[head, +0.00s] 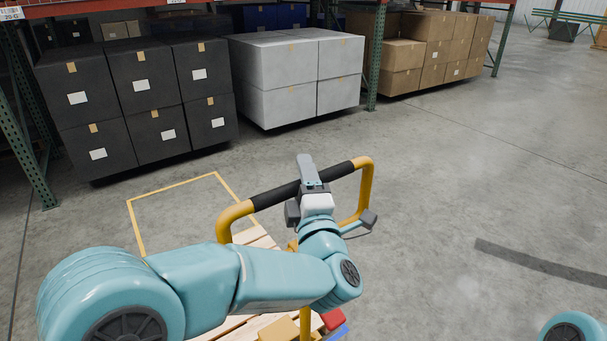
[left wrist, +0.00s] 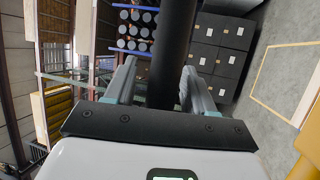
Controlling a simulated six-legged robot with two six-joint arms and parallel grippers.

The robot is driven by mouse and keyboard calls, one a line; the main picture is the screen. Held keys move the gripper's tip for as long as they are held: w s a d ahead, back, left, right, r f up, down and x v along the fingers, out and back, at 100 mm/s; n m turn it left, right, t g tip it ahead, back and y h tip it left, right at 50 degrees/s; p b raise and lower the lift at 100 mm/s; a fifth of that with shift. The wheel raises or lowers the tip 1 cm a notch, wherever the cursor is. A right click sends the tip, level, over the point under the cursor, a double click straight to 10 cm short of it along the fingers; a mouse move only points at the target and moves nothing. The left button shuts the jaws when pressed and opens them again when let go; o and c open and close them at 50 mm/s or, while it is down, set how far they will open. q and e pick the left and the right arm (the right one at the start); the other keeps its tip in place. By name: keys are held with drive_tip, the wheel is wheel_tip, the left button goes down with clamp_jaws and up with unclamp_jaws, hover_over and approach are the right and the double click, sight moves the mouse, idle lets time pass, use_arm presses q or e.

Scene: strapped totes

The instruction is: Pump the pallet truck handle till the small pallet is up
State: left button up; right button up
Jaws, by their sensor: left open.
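The pallet truck handle is a yellow loop with a black grip bar (head: 275,196) across its top, in the middle of the head view. My left gripper (head: 309,172) is at the middle of this bar, one grey finger showing above it. In the left wrist view the black bar (left wrist: 176,40) runs between the two spread fingers of my left gripper (left wrist: 159,70); I cannot tell whether they touch it. Part of the small wooden pallet (head: 254,238) shows below the handle, mostly hidden by my left arm. Its height off the floor cannot be told. My right gripper is out of view.
A yellow outline (head: 136,228) marks the floor beyond the pallet. Black boxes (head: 140,70), white boxes (head: 295,75) and brown cartons (head: 440,45) stand along the rack at the back. Open concrete floor lies to the right, with a dark strip (head: 540,264).

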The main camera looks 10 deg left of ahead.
use_arm(q)
drive_tip(key=shift+w+f, duration=0.1)
drive_tip(key=c, duration=0.4)
clamp_jaws()
drive_tip(key=shift+d+f, duration=0.1)
